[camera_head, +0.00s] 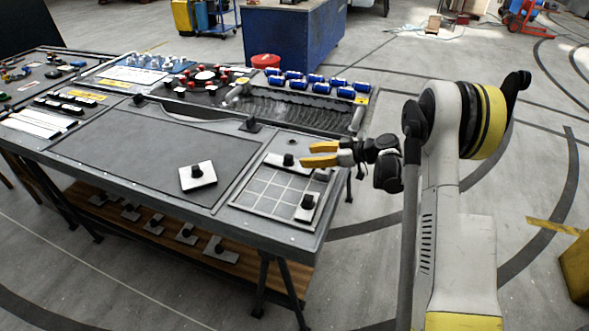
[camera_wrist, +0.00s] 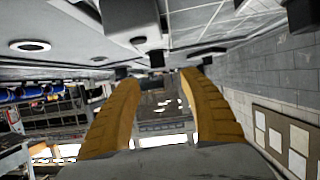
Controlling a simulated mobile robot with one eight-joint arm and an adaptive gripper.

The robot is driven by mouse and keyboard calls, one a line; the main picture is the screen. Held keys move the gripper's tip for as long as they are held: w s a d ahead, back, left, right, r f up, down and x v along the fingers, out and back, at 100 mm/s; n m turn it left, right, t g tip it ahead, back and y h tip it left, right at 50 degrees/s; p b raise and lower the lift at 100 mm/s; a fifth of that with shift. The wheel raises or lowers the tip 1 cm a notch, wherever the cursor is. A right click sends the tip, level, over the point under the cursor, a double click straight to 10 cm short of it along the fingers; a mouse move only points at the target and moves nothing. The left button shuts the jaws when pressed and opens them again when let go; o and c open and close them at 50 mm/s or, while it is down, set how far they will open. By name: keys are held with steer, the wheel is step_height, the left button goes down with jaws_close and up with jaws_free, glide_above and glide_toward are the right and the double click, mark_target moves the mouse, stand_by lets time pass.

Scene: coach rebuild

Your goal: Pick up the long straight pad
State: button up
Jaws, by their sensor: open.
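My gripper (camera_head: 307,154) is at the table's right side, its yellow fingers apart, empty and pointing left. A narrow pad with a black knob (camera_head: 307,213) lies along the tray's right side. I cannot tell for certain which is the long straight pad. In the wrist view, the open fingers (camera_wrist: 160,78) have nothing between them; dark knob-like shapes show beyond.
The grey table (camera_head: 130,150) has a bare dark panel left of the tray. More knobbed pads (camera_head: 186,235) lie on the lower wooden shelf. Floor right of the table is open.

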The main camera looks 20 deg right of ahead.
mark_target(292, 160)
steer(key=b+x, duration=0.1)
steer(key=x, duration=0.3)
steer(key=shift+f, duration=0.1)
steer(key=w+a+f+b, duration=0.2)
steer(key=shift+w+a+f, duration=0.2)
steer(key=shift+a+f, duration=0.1)
steer(key=shift+a, duration=0.05)
steer(key=shift+w+a, duration=0.25)
jaws_close()
